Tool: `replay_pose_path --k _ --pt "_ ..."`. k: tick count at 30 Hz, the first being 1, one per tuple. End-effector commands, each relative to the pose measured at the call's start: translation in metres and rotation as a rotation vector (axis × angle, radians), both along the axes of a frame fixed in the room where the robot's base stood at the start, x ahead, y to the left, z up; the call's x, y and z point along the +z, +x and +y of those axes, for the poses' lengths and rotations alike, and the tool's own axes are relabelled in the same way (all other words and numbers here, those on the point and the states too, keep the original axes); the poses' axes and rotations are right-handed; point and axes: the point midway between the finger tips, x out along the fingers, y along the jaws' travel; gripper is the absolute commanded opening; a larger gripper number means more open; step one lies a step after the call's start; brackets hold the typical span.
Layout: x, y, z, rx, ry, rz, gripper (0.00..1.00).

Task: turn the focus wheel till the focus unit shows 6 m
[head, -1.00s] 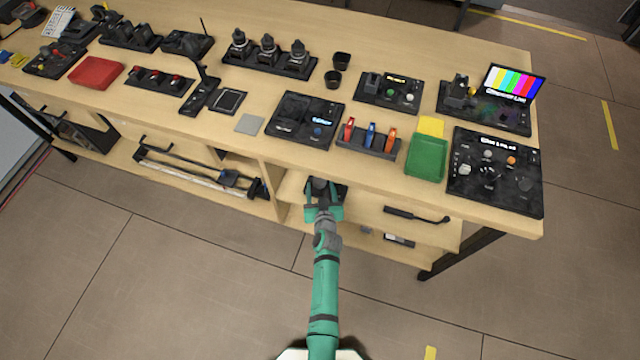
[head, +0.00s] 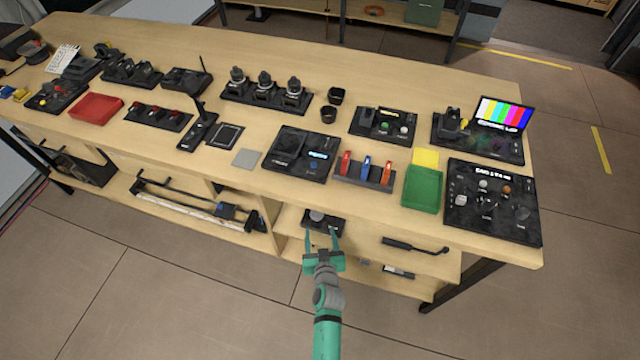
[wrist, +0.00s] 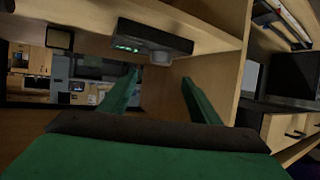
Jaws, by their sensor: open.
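A black box with a round grey wheel, which looks like the focus unit (head: 334,225), sits in the opening below the tabletop. Its grey focus wheel (head: 317,215) shows on its left part. In the wrist view the focus unit (wrist: 150,37) has a small green lit display, too small to read, and the focus wheel (wrist: 161,58) beside it. My gripper (head: 321,238) is open and empty in front of the unit, its fingers pointing at it. In the wrist view the wheel appears just beyond the gap between the fingertips (wrist: 160,78), apart from them.
The tabletop (head: 230,185) above holds several control panels, a red tray (head: 97,107), a green tray (head: 422,190) and a slider block (head: 365,173). A wooden upright (wrist: 228,75) stands right of the fingers in the wrist view. A dark handled tool (head: 412,244) lies right on the shelf.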

Motion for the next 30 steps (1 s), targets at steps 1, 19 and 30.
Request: replay_pose_path --k 1,19,30 --pt "0.000 0.000 0.000 0.000 0.000 0.000 0.57" --pt "0.018 -0.123 -0.005 -0.061 -0.017 -0.019 0.57" --pt "0.090 -0.246 -0.005 -0.099 -0.021 -0.069 0.57"
